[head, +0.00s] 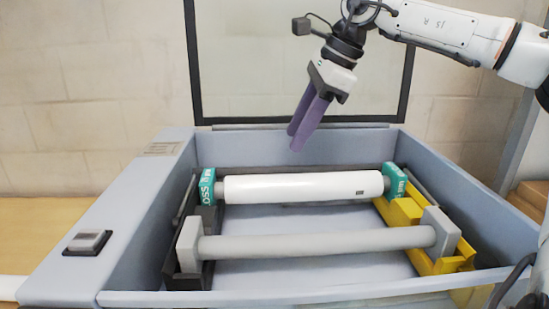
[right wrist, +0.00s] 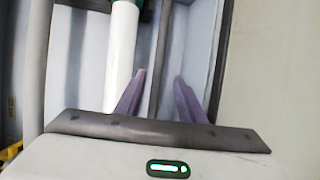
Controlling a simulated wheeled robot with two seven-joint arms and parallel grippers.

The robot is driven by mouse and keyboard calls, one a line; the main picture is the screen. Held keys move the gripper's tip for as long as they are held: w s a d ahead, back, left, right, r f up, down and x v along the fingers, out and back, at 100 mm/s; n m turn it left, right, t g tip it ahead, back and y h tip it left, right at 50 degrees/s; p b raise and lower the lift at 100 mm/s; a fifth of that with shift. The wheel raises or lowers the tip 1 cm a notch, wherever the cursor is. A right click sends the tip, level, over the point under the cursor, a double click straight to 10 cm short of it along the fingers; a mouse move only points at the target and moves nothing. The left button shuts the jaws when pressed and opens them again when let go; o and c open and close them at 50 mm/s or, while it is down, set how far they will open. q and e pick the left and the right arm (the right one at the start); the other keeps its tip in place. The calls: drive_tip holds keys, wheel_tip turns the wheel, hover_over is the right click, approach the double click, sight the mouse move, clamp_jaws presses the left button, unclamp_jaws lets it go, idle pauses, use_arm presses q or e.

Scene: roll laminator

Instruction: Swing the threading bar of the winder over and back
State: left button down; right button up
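My right gripper (head: 294,141) has purple fingers and hangs above the back part of the winder's open housing, behind the white roll (head: 300,187). In the right wrist view its fingers (right wrist: 160,76) are apart with nothing held. A thin dark bar (right wrist: 161,45), apparently the threading bar, runs lengthwise between the fingers in that view; the gap to it cannot be judged. In the head view the bar (head: 300,168) shows only as a dark line behind the roll. The roll sits between two teal end blocks (head: 207,186). My left gripper is not in view.
The housing's grey walls (head: 130,220) surround everything, and a dark-framed clear lid (head: 290,60) stands upright behind. A yellow bracket (head: 405,212) is at right. A switch (head: 87,243) is on the left rim.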

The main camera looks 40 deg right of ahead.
sight(280, 167)
drive_tip(key=x, duration=0.8)
drive_tip(key=shift+s, duration=0.25)
clamp_jaws()
